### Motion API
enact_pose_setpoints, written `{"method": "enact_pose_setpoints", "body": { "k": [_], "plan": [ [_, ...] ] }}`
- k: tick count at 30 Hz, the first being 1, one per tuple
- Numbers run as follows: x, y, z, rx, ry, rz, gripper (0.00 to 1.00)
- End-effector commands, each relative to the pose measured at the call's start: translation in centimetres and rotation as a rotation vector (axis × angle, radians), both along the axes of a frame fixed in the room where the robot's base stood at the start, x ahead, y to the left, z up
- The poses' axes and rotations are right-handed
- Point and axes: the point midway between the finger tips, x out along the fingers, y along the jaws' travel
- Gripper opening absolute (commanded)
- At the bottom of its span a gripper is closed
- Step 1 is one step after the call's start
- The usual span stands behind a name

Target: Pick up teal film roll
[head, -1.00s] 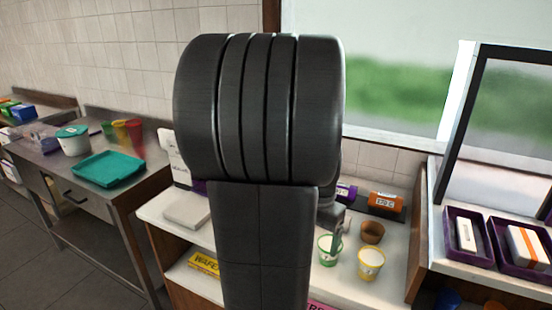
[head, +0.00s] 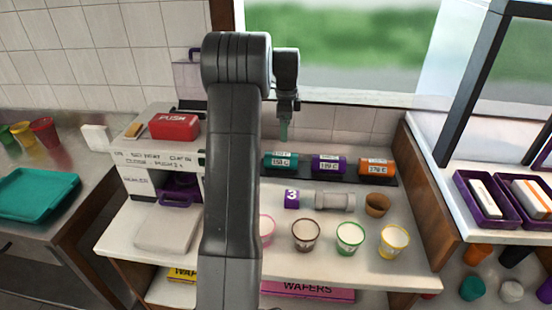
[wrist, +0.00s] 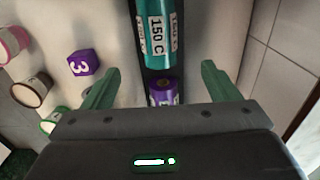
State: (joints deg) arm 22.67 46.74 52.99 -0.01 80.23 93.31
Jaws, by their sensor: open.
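The teal film roll (head: 281,162) lies at the left end of a dark rack on the white counter, beside a purple roll. It has a white label, reading "150 C" in the wrist view (wrist: 157,58). My gripper (head: 284,132) points down above the teal roll, with a visible gap. In the wrist view my gripper (wrist: 160,82) has its two green fingers wide apart with nothing between them held. The teal roll shows beyond the fingers, toward the top of that view, and its far end is cut off.
The purple roll (head: 327,164) and an orange roll (head: 375,168) share the rack (head: 350,179). A purple number cube (head: 292,199), a grey cylinder (head: 335,201) and several cups stand in front. A red push box (head: 174,127) is to the left. The window wall is close behind.

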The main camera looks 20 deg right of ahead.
Motion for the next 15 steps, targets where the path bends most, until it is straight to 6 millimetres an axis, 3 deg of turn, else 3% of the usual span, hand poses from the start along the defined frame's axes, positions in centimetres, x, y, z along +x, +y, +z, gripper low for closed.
{"method": "enact_pose_setpoints", "body": {
  "k": [9, 15],
  "plan": [
    [-0.1, 0.1, -6.0, 0.002, 0.004, 0.003, 0.82],
    [-0.1, 0.2, -7.4, 0.001, 0.002, 0.003, 0.82]
  ]
}}
